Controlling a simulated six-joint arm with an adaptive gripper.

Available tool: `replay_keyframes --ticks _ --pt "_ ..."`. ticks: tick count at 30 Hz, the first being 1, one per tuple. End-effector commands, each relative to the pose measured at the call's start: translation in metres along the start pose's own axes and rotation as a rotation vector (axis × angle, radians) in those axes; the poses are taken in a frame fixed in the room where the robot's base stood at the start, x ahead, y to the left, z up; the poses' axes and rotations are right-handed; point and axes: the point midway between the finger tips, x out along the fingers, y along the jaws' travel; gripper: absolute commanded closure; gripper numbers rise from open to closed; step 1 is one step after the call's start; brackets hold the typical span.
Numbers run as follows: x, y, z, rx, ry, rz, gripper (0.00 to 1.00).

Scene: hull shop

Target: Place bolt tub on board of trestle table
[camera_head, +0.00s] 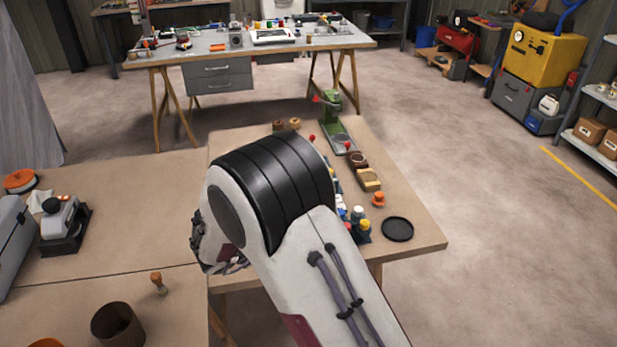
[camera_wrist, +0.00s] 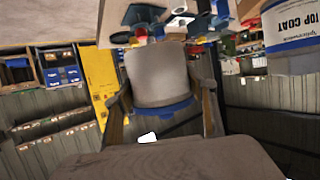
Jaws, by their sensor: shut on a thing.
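In the wrist view, my gripper (camera_wrist: 160,108) has one finger on each side of a grey-beige tub (camera_wrist: 158,72) with a blue band at its lower edge in the picture. I take it for the bolt tub; its contents are not visible. My arm hides the gripper and tub in the head view. A brown-topped table (camera_head: 420,238) with a wooden leg lies under and beyond my arm. Farther back stands a grey-topped table (camera_head: 345,38) on wooden trestle legs, with drawers below. Which board the task names, I cannot tell.
A black round dish (camera_head: 397,229), an orange-topped item (camera_head: 378,199) and a green stand (camera_head: 331,103) occupy the brown tabletop. A brown pot (camera_head: 118,325) stands at lower left. A tin marked TOP COAT (camera_wrist: 292,38) shows in the wrist view. The tabletop's right front corner is bare.

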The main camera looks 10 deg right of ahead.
Motion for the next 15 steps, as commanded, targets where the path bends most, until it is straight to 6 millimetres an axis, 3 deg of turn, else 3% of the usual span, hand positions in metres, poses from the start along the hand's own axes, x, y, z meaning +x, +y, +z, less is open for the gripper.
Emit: replay_keyframes --ticks 15 --pt "0.097 0.036 -0.06 0.011 0.003 0.024 0.95"
